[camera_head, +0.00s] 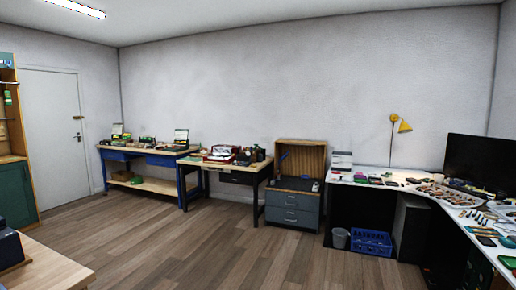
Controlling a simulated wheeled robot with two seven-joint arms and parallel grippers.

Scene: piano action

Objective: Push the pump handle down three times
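I cannot make out a pump or a pump handle in the head view; the small items on the far benches are too small to tell apart. Neither my left nor my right gripper is in view.
Blue-legged workbench (190,190) and a wooden bench with dark legs stand along the back wall. A grey drawer cabinet (290,207) stands right of them. A cluttered white desk (420,188) fills the right. A wooden tabletop (50,268) is near, lower left. The middle floor (200,245) is clear.

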